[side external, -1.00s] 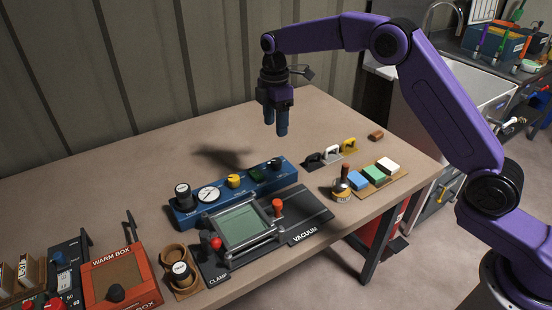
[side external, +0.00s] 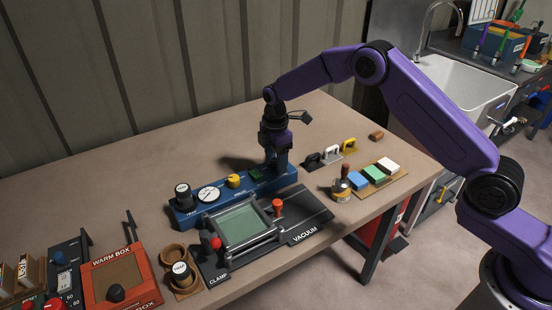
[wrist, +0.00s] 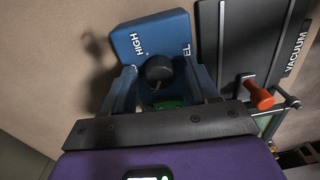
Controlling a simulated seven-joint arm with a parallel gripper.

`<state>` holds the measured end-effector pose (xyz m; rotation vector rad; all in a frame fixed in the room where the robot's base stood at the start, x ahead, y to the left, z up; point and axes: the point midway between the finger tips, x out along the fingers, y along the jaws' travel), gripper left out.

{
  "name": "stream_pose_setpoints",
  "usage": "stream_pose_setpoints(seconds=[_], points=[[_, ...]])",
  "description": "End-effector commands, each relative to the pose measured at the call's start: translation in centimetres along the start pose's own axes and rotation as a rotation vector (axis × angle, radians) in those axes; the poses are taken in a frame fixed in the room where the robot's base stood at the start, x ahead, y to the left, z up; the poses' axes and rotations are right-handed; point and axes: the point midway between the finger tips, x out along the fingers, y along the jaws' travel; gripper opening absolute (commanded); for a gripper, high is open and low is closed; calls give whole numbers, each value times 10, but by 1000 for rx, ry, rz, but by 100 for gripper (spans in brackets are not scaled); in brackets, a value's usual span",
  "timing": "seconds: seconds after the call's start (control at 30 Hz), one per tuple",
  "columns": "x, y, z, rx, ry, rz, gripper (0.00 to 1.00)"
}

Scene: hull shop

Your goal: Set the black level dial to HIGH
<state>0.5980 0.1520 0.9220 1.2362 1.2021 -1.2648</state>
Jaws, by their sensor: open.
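The black level dial (wrist: 159,68) stands on the end of the blue panel (wrist: 172,31), near the white HIGH lettering and a partly hidden label ending in "EL". My gripper (wrist: 160,82) is open, with one blue finger on each side of the dial; I cannot tell whether they touch it. In the side view my gripper (side external: 277,168) is low over the right end of the blue panel (side external: 212,211), and the fingers hide the dial there. Which way the dial points is not clear.
Small handled tools (side external: 332,154) stand to the right. The table behind the panel is clear.

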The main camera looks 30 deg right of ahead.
Motion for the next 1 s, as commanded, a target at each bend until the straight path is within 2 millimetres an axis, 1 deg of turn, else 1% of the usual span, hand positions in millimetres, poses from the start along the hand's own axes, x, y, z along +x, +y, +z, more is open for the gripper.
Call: stream_pose_setpoints(seconds=[0.1,0.13,0.17,0.2,0.27,0.3,0.47,0.67,0.87,1.0], points=[[0,0,0,0,0,0,59],[0,0,0,0,0,0,52],[0,0,0,0,0,0,43],[0,0,0,0,0,0,30],[0,0,0,0,0,0,10],[0,0,0,0,0,0,3],[0,0,0,3,0,0,3],[-1,0,0,47,1,0,3],[-1,0,0,161,5,-1,3],[-1,0,0,280,8,0,3]])
